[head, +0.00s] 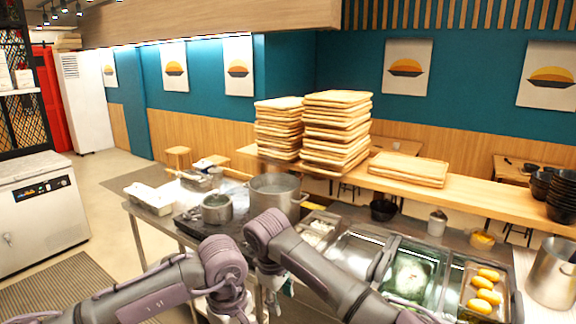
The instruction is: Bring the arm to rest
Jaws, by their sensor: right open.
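My right arm comes in from the bottom right, bends at a purple-grey joint over the counter's front and points downward. My right gripper (274,298) is small and partly hidden by the arm. It hangs below the counter's front edge, open, with nothing seen in it. My left arm comes in from the bottom left and bends downward beside the right one. My left gripper is out of view at the bottom edge. The two arms are close together near the middle of the view.
A large steel pot (275,191) and a smaller pot (217,208) stand just behind my arms. Food pans (407,272) and a tray with yellow pieces (484,290) lie to the right. Stacked wooden trays (335,130) stand behind.

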